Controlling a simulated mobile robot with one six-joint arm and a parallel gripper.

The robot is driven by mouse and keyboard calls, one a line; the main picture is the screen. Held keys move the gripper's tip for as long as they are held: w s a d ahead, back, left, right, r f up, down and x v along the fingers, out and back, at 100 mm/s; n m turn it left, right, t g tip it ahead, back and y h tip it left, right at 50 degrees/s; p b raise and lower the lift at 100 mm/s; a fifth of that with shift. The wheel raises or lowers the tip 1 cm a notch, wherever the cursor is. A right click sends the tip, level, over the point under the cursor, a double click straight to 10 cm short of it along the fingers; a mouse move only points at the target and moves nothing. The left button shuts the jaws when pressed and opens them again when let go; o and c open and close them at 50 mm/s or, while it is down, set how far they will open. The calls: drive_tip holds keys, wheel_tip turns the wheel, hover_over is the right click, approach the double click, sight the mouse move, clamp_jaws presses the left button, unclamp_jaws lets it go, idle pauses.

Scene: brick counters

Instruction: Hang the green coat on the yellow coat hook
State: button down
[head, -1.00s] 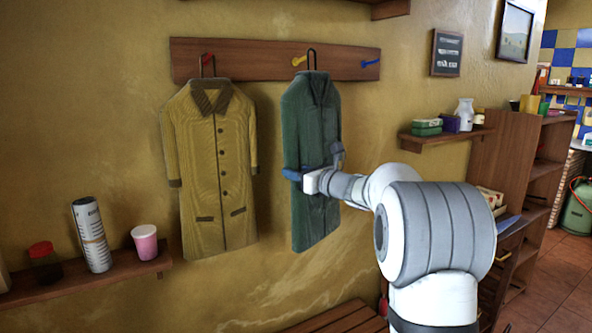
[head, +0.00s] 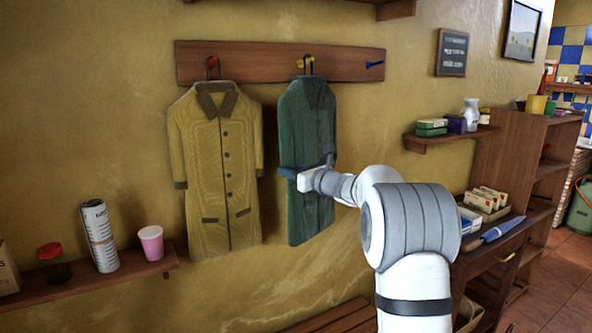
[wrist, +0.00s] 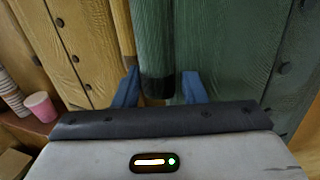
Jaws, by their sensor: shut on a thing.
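The green coat (head: 305,130) hangs upright in front of the wall below the board. Its dark top loop (head: 310,57) overlaps the yellow coat hook (head: 302,63) in the head view; I cannot tell whether the loop bears on the hook. My gripper (head: 291,173) is shut on the coat at about mid-height. In the wrist view, the blue fingers (wrist: 162,90) stand on either side of a dark green sleeve of the coat (wrist: 225,50). The coat's far side is hidden.
A tan coat (head: 217,150) hangs close at left on the red hook (head: 212,62). A blue hook (head: 374,64) at the right end of the wooden board (head: 260,62) is free. A low shelf (head: 120,275) holds a pink cup (head: 150,243) and a patterned cylinder (head: 99,235).

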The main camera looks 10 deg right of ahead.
drive_tip(key=shift+d+p+x, duration=0.25)
drive_tip(key=shift+p+x, duration=0.65)
drive_tip(key=shift+x, duration=0.7)
drive_tip(key=shift+w+a+f+b, duration=0.15)
drive_tip(key=shift+w+f+b, duration=0.3)
drive_tip(key=shift+w, duration=0.3)
